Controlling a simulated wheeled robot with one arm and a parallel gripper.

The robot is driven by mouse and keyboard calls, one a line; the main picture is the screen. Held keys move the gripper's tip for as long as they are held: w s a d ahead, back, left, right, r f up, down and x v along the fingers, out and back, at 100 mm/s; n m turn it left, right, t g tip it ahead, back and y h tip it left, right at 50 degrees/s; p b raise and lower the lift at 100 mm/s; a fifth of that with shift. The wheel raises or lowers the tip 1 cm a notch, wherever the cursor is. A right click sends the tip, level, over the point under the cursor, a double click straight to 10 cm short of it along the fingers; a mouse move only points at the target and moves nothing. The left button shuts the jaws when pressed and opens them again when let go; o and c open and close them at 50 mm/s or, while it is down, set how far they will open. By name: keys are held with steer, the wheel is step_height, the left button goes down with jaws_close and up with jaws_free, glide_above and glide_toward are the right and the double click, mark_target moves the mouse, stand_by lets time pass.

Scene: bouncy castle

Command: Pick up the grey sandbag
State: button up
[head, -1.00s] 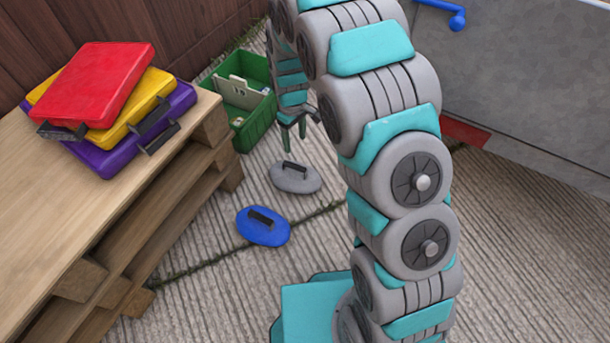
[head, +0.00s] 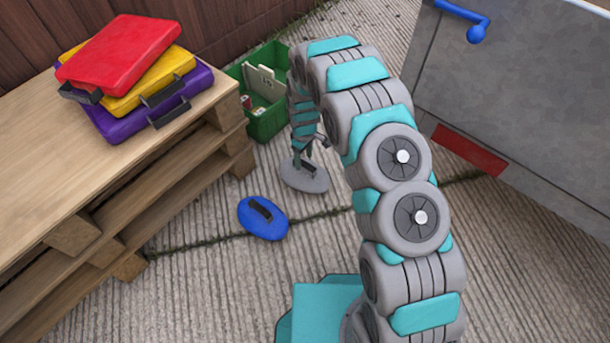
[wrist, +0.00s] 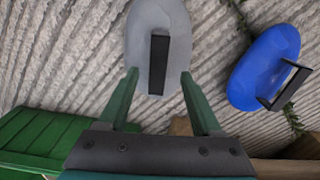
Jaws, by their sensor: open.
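The grey sandbag (head: 305,180) is a flat oval with a dark handle, lying on the ribbed concrete. It also shows at the top middle of the wrist view (wrist: 138,25). My gripper (head: 303,163) is open over it in the head view, and partly hides it. In the wrist view my gripper's two green fingers (wrist: 158,75) are apart, with the near end of the sandbag and its black handle (wrist: 158,65) between the fingertips. I cannot tell whether the fingers touch the bag. Nothing is held.
A blue sandbag (head: 260,228) with a dark handle lies nearby. A green crate (head: 268,125) stands behind my gripper. A pallet stack (head: 190,165) on the left bears red, yellow and purple cases (head: 120,50). A grey metal panel (head: 520,80) stands at right.

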mark_target(305, 164)
step_height(305, 164, down, 4)
steer(key=shift+w+d+f, duration=0.1)
steer(key=shift+d+f, duration=0.05)
steer(key=shift+f, duration=0.05)
steer(key=shift+c, duration=0.3)
jaws_close()
steer(key=shift+r, duration=0.1)
stand_by(1.0)
